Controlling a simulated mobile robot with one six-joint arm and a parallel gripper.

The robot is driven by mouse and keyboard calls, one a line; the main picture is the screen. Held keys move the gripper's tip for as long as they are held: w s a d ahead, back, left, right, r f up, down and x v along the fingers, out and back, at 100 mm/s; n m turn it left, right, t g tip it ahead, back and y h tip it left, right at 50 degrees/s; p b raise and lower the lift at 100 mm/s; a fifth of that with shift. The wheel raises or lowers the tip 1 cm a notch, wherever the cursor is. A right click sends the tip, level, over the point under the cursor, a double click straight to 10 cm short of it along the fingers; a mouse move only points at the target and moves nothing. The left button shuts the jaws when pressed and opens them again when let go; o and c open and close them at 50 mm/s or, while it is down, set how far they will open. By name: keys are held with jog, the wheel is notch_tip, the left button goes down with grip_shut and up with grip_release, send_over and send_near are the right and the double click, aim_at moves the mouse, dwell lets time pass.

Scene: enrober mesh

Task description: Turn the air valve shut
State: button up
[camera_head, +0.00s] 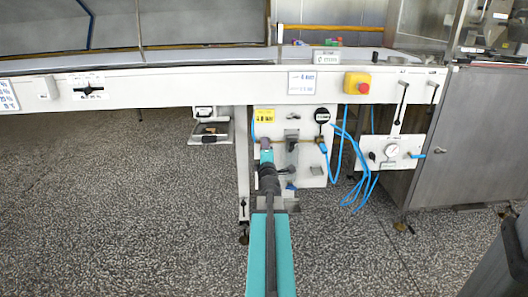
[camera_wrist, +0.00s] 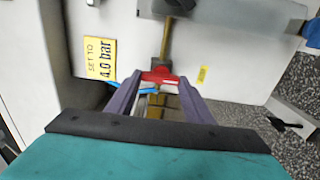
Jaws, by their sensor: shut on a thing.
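The air valve has a red handle (camera_wrist: 160,77) on a brass pipe (camera_wrist: 166,42) at the white panel (camera_wrist: 225,50). In the wrist view my gripper (camera_wrist: 162,84) has its two purple fingers on either side of the red handle, shut on it. The handle appears to lie across the line of the pipe. In the head view my gripper (camera_head: 266,153) is at the left part of the panel below the machine bed, and it hides the handle there.
A yellow "set to 4.0 bar" label (camera_wrist: 101,58) is left of the valve. A yellow box with a red button (camera_head: 357,83) is on the beam above. The speckled floor at left is clear.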

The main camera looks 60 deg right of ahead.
jog(key=shift+s+d, duration=0.2)
jog(key=o, duration=1)
jog(key=shift+o, duration=0.2)
jog(key=shift+w+a, duration=0.1)
jog(key=shift+a, duration=0.1)
jog(key=p+v, duration=0.3)
jog(key=v, duration=0.2)
jog(key=shift+r, duration=0.15)
jog(key=a+p, duration=0.1)
jog(key=p, duration=0.4)
jog(key=shift+p, duration=0.4)
